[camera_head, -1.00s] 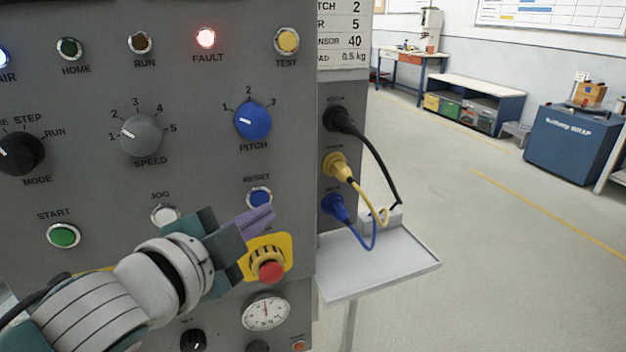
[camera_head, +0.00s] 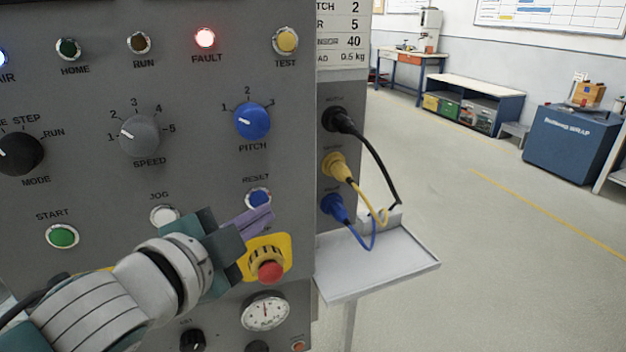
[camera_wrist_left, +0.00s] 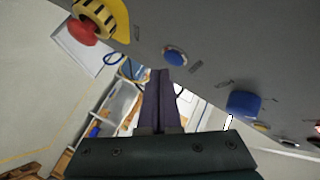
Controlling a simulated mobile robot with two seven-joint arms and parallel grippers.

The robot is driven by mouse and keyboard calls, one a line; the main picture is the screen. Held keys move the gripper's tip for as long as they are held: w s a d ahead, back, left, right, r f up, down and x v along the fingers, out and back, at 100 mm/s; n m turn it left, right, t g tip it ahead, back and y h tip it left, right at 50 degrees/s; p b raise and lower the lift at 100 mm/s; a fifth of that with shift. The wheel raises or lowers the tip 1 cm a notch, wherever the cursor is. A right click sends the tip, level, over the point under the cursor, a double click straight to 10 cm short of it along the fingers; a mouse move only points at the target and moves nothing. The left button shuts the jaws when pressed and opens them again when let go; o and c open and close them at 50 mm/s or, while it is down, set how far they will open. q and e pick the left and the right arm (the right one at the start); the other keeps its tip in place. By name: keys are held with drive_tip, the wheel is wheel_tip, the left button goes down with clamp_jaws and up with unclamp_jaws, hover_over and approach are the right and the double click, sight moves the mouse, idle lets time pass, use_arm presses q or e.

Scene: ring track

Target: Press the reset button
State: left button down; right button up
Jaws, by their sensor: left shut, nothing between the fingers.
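The blue reset button (camera_head: 258,198) sits on the grey control panel (camera_head: 205,170), under the RESET label. In the left wrist view the reset button (camera_wrist_left: 175,56) shows just beyond the fingertips. My left gripper (camera_head: 268,214) is shut and empty, its purple fingers just below the button in the head view. The fingertips look close to the button, but I cannot tell whether they touch it. In the left wrist view the shut fingers (camera_wrist_left: 158,74) point up toward the panel. My right gripper is not in view.
A red emergency stop (camera_head: 270,271) on a yellow plate lies just below my left gripper. The white JOG button (camera_head: 164,216) is to its left. Black, yellow and blue cables plug into the panel's side above a grey shelf (camera_head: 385,268). The red FAULT lamp (camera_head: 205,38) is lit.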

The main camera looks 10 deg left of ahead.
use_arm(q)
drive_tip(key=shift+w+a, duration=0.1)
drive_tip(key=shift+w+a, duration=0.15)
drive_tip(key=shift+w, duration=0.1)
drive_tip(key=shift+w+a, duration=0.25)
drive_tip(key=shift+w, duration=0.05)
idle(0.7)
idle(0.3)
drive_tip(key=shift+s+d, duration=0.5)
drive_tip(key=shift+s, duration=0.2)
drive_tip(key=shift+s+d+p, duration=0.35)
drive_tip(key=shift+s+d, duration=0.35)
drive_tip(key=shift+s, duration=0.35)
drive_tip(key=shift+s+d+p, duration=0.35)
drive_tip(key=shift+s+d, duration=0.35)
drive_tip(key=shift+s, duration=0.3)
